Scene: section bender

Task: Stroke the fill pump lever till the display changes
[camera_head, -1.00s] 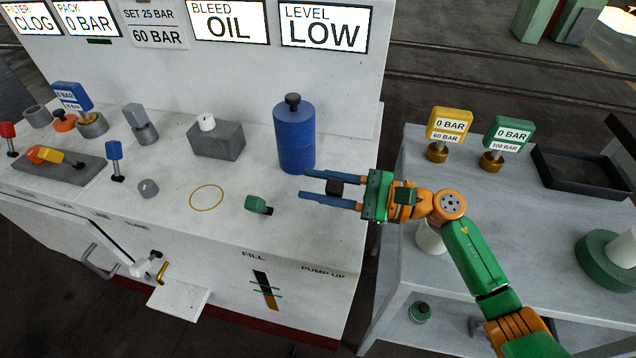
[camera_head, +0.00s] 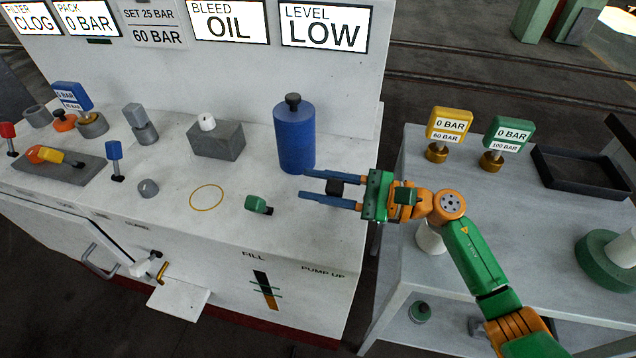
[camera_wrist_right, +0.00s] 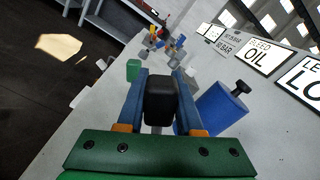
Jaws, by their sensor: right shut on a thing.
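My right gripper (camera_head: 330,187) is shut on the black grip of the fill pump lever (camera_head: 335,187), at the right end of the white bench top. The right wrist view shows the black grip (camera_wrist_right: 160,100) between the two blue fingers, with a short piece of grey rod below it. The rest of the lever is hidden. The level display (camera_head: 324,28) on the back panel reads LOW. The FILL gauge (camera_head: 265,290) is a dark upright slot with a yellow-orange part on the bench front. My left gripper is not in view.
A blue cylinder (camera_head: 295,138) with a black knob stands just behind my right fingers. A green switch (camera_head: 257,204) sits to their left. A side table (camera_head: 500,215) on the right carries yellow and green gauges and a dark tray (camera_head: 582,173).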

